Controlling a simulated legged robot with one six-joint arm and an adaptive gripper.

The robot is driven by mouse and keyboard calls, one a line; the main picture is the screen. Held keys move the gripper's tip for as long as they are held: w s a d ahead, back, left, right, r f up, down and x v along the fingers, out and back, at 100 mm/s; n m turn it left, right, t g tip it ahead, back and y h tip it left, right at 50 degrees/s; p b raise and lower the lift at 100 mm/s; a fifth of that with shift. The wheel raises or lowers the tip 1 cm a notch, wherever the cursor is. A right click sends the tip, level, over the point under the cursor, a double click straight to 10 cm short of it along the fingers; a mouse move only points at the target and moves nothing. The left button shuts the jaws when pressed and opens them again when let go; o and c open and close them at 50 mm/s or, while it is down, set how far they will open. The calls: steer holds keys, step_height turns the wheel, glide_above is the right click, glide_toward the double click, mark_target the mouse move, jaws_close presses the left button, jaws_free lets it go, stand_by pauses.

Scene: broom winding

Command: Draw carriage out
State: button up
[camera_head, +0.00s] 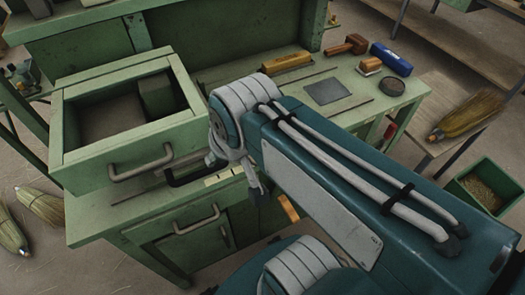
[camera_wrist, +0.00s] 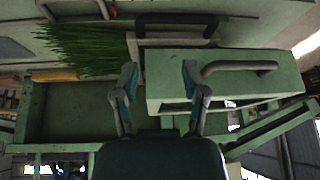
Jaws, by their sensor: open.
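A black handle (camera_head: 185,178) shows at the front of the green bench, partly hidden behind my arm. It also shows in the wrist view (camera_wrist: 177,19), on a pale plate. It looks like the carriage's handle, but the carriage body is hidden by my arm. My gripper (camera_wrist: 160,92) is open and empty, its two fingers apart on either side of the middle of the wrist view. The black handle lies beyond the fingertips, apart from them. In the head view my gripper is mostly hidden behind my arm.
An open-topped green box (camera_head: 110,158) with a grey handle is left of my arm. Green bristles (camera_wrist: 80,50) lie left of the black handle. Brooms (camera_head: 466,115) lie around.

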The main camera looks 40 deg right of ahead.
steer(key=w+d+f+m+g+y, duration=0.15)
steer(key=d+f+m, duration=0.35)
steer(key=d+m, duration=0.55)
steer(key=d+f+m+g+y, duration=0.1)
steer(key=d+f+m+y, duration=0.25)
steer(key=d+m, duration=0.7)
steer(key=w+f, duration=0.1)
steer(key=f, duration=0.2)
steer(key=w+a+f+n, duration=0.1)
steer(key=f, duration=0.2)
steer(key=a+f+n+h, duration=0.1)
steer(key=f, duration=0.3)
steer(key=shift+w, duration=0.4)
steer(key=shift+a, duration=0.1)
jaws_close()
